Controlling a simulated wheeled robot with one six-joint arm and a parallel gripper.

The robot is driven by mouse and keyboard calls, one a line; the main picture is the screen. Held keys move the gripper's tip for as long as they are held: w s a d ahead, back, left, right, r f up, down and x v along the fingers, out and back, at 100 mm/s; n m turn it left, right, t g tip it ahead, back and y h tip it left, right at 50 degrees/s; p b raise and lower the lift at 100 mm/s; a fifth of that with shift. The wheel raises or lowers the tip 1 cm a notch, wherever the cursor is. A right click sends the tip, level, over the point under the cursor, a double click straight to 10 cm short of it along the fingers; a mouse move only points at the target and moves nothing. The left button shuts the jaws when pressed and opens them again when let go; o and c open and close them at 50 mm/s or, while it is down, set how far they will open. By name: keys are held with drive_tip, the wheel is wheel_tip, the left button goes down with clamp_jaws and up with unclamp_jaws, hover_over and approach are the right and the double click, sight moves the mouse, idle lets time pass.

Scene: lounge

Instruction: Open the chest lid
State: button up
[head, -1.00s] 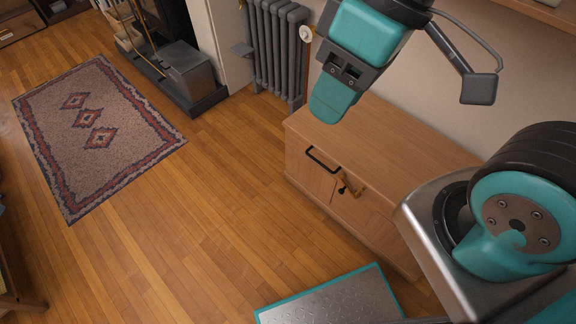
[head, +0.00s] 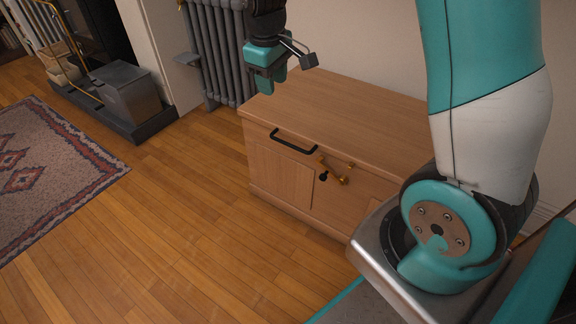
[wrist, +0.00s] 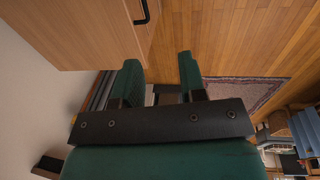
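The chest (head: 335,105) is a light wooden box against the wall, its lid down. A black bar handle (head: 293,141) is on the left of its front, near the lid edge. A brass latch (head: 332,170) with a dark keyhole piece is right of the handle. My gripper (head: 268,84) is above and behind the chest's left end, apart from the handle. In the wrist view the two green fingers (wrist: 160,80) stand apart with nothing between them. The chest (wrist: 85,30) and part of the handle (wrist: 143,12) show at the top left there.
A grey radiator (head: 217,55) stands left of the chest by the wall. A metal box (head: 127,92) on a dark hearth lies farther left. A patterned rug (head: 45,165) covers the floor at left. The wooden floor before the chest is clear.

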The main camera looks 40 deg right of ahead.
drive_tip(key=b, duration=0.3)
approach(288, 144)
drive_tip(key=shift+h, duration=0.4)
drive_tip(key=f+b, duration=0.4)
drive_tip(key=f, duration=0.1)
drive_tip(key=w+d+f+b, duration=0.1)
drive_tip(key=f+b, duration=0.2)
drive_tip(key=shift+f, duration=0.15)
clamp_jaws()
